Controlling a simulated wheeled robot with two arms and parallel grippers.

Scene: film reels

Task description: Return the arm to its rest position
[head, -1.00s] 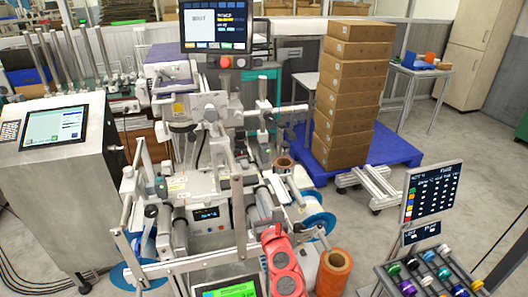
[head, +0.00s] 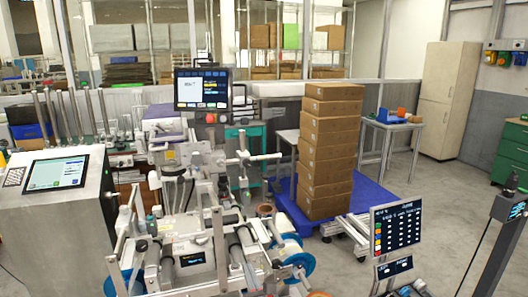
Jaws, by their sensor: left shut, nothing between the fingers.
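My right gripper is not in view.
A blue reel (head: 299,264) is on the machine's right side. The top of an orange roll (head: 318,294) shows at the bottom edge. A stack of boxes (head: 327,150) stands on a blue pallet (head: 367,188). Open floor (head: 440,205) lies to the right, beyond a status screen (head: 397,230).

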